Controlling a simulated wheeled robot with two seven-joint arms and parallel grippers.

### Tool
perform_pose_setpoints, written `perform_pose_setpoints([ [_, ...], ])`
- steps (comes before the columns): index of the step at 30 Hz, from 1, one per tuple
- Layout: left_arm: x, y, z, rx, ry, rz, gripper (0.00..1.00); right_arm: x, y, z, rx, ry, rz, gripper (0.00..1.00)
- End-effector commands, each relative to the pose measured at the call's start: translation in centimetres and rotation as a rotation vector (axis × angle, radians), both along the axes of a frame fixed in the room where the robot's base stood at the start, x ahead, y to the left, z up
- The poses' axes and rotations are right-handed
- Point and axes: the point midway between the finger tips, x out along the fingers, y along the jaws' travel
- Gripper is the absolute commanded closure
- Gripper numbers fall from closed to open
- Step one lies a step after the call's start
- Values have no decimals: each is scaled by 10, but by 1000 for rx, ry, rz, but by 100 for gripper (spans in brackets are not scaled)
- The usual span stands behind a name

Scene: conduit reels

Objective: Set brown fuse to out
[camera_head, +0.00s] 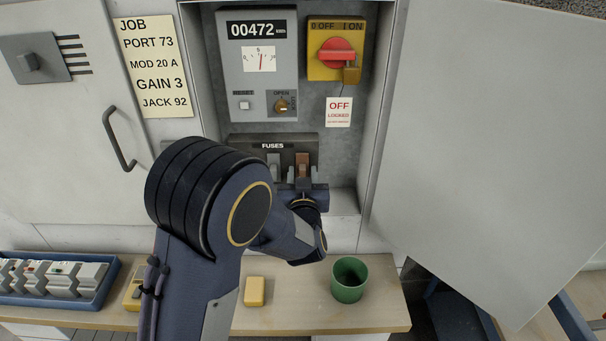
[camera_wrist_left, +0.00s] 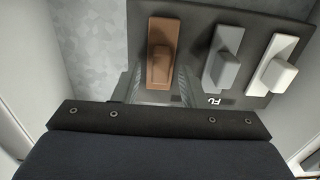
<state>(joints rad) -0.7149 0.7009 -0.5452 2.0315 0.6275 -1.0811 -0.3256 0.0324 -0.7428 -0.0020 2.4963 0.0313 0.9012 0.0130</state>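The brown fuse (camera_head: 303,163) sits at the right end of the dark fuse panel (camera_head: 250,143) marked FUSES, inside the open cabinet. In the left wrist view the brown fuse (camera_wrist_left: 162,52) stands in its holder, with a grey fuse (camera_wrist_left: 224,58) and a white fuse (camera_wrist_left: 273,72) beside it. My left gripper (camera_head: 304,178) is at the brown fuse. In the left wrist view its two fingers (camera_wrist_left: 158,88) are apart, one on each side of the brown fuse's handle, with gaps showing. My right gripper is in neither view.
Above are a meter box (camera_head: 258,65) and a red rotary switch (camera_head: 337,52) with a padlock and OFF LOCKED tag. An open door (camera_head: 480,140) stands at right. The shelf (camera_head: 380,310) holds a green cup (camera_head: 349,279), a yellow block (camera_head: 255,291) and a blue tray (camera_head: 104,284).

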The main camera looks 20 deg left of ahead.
Motion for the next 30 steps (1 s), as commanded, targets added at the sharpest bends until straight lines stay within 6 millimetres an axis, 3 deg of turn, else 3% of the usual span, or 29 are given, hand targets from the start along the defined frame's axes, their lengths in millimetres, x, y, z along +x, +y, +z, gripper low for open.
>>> perform_pose_setpoints([
  [10, 6, 2, 0, -1, 0, 0, 62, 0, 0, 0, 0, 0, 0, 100],
  [19, 6, 2, 0, -1, 0, 0, 100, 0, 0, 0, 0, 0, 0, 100],
  [30, 1, 0, -1, -2, 0, -2, 100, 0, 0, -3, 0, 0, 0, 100],
])
